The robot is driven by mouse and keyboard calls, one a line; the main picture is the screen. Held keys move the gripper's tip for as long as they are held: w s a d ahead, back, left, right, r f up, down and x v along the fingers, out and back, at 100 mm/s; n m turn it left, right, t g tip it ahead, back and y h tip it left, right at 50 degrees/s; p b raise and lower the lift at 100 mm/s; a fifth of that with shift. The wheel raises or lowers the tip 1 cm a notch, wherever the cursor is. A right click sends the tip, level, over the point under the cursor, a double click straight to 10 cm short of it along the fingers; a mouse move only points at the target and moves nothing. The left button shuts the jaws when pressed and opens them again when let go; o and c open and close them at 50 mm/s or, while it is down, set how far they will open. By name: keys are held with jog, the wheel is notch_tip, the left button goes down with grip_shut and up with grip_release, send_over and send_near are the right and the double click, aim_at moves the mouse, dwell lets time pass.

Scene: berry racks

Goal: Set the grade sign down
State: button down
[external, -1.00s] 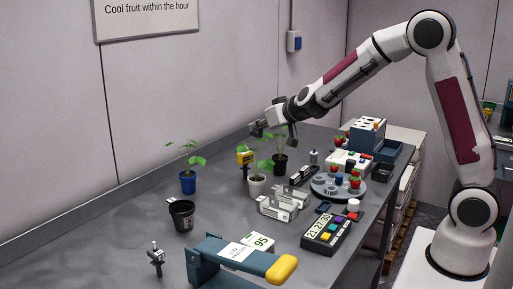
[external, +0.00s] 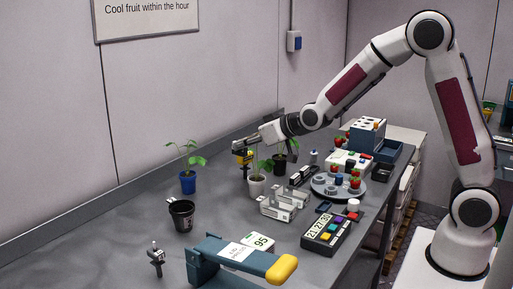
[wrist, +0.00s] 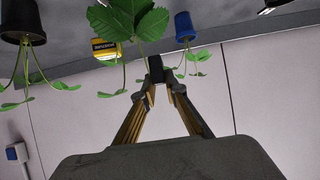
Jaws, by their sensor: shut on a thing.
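My gripper (external: 240,148) is at the end of the lowered arm, above the grey bench near the back wall. In the wrist view my gripper (wrist: 158,80) has its fingertips closed on a small dark piece (wrist: 156,66), which I take to be part of the grade sign. Its face and lettering cannot be read from here. In the external view the held piece is too small to make out clearly, and I cannot tell whether it touches the bench.
A yellow item (external: 244,159) is close below my gripper. Bare bench (external: 125,222) lies to the left.

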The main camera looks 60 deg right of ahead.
jog(key=w+a+f+n+g+y, duration=0.1)
jog(key=a+n+y, duration=0.3)
jog(key=a, duration=1.3)
jog(key=w+a+f+n+g+y, duration=0.2)
jog(key=a+n+y, duration=0.2)
jog(key=a, duration=1.3)
jog(key=shift+w+a+f+n+g+y, duration=0.3)
jog(key=shift+w+a+n+y, duration=0.1)
jog(key=shift+n, duration=0.2)
jog(key=shift+f, duration=0.1)
jog(key=shift+f, duration=3.05)
jog(key=shift+f, duration=1.9)
jog(key=shift+f, duration=0.1)
